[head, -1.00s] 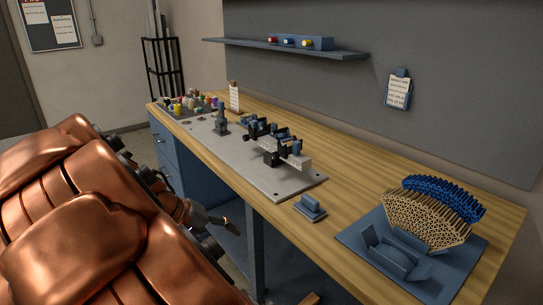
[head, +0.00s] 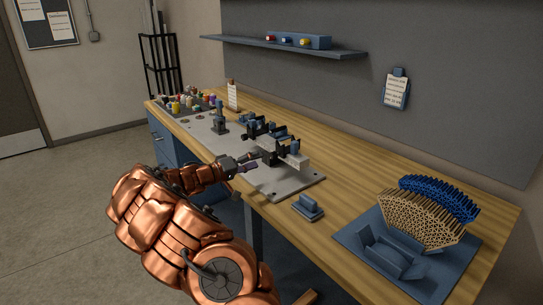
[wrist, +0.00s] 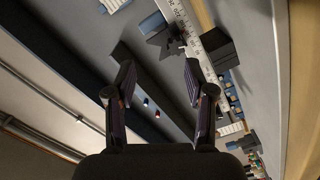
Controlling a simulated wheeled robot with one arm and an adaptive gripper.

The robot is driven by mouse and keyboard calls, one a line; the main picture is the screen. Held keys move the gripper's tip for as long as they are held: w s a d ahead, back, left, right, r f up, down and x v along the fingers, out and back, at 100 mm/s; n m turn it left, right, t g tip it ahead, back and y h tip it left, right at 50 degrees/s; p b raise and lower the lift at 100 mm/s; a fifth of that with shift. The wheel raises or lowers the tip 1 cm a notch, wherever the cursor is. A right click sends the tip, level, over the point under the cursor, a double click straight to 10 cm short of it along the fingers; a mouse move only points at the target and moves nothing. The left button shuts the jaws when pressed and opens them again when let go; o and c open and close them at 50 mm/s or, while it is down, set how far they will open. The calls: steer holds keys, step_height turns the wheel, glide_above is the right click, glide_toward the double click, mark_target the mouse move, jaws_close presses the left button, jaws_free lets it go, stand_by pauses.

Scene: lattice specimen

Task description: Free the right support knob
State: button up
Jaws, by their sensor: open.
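The test fixture stands on a grey base plate (head: 285,186) on the bench. A pale beam with scale marks (wrist: 183,17) runs across it. The right support (head: 270,154) is dark and sits near the beam's right end. In the wrist view a dark, star-shaped knob (wrist: 165,42) shows beside the beam, beyond my fingertips; which support it belongs to is hard to tell. My gripper (head: 253,164) is at the front left of the right support. In the wrist view my gripper (wrist: 158,78) is open, with nothing between its fingers and a gap to the knob.
Tan (head: 420,220) and blue (head: 440,198) lattice pieces stand at the right by a blue cradle (head: 390,255). Coloured bottles (head: 185,103) fill the far left. A shelf (head: 285,46) hangs above.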

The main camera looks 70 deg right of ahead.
mark_target(271, 156)
steer(key=shift+w+d+f, duration=0.3)
steer(key=shift+d+f, duration=0.5)
steer(key=shift+f, duration=0.1)
steer(key=shift+d+h, duration=0.2)
steer(key=shift+h, duration=0.1)
steer(key=shift+p+x, duration=1.1)
steer(key=shift+x, duration=2.65)
steer(key=shift+w+f, duration=0.1)
jaws_close()
